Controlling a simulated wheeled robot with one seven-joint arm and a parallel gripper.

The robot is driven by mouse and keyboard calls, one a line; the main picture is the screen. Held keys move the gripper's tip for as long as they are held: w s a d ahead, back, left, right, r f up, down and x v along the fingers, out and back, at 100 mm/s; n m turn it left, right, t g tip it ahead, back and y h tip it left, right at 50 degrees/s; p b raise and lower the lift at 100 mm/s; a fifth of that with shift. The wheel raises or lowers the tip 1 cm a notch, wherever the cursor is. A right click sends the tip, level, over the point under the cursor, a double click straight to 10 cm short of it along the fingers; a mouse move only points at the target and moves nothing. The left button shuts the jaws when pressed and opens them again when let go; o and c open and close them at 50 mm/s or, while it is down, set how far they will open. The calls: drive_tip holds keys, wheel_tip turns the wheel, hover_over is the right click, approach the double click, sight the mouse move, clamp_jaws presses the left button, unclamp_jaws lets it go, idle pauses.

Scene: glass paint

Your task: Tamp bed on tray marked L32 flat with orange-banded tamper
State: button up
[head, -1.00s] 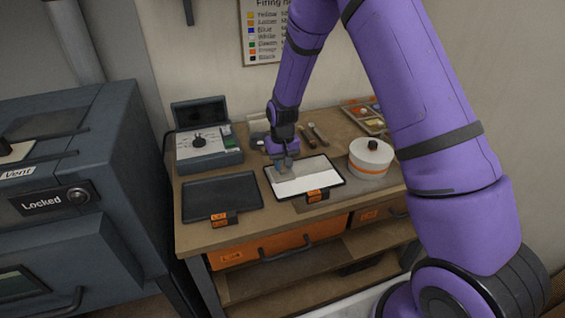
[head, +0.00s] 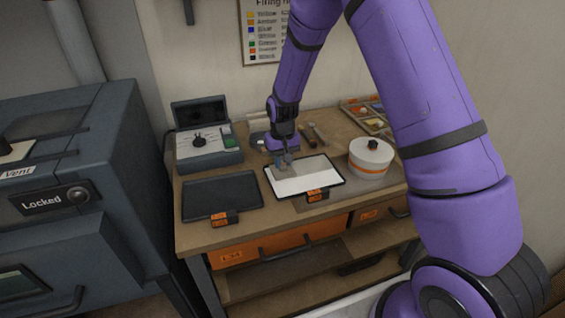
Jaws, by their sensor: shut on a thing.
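A dark tray with a white bed (head: 306,181) lies on the bench, with an orange tag (head: 317,196) at its front edge; the tag's writing is too small to read. A second dark tray (head: 222,196), empty, lies to its left with its own orange tag (head: 220,219). My gripper (head: 284,162) is over the back left part of the white bed. It is shut on a small greyish tool (head: 281,171), low at the bed's surface. I cannot make out an orange band on it, nor whether it touches the bed.
A white round pot with an orange band (head: 369,160) stands right of the white-bed tray. A box with an open lid (head: 208,150) stands at the back left. Hand tools (head: 318,133) lie behind. The grey kiln marked Locked (head: 60,200) is at left.

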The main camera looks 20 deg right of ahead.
drive_tip(key=shift+r, duration=0.55)
drive_tip(key=shift+d, duration=3.1)
drive_tip(key=shift+f, duration=0.1)
drive_tip(key=shift+f, duration=0.75)
drive_tip(key=shift+f, duration=0.3)
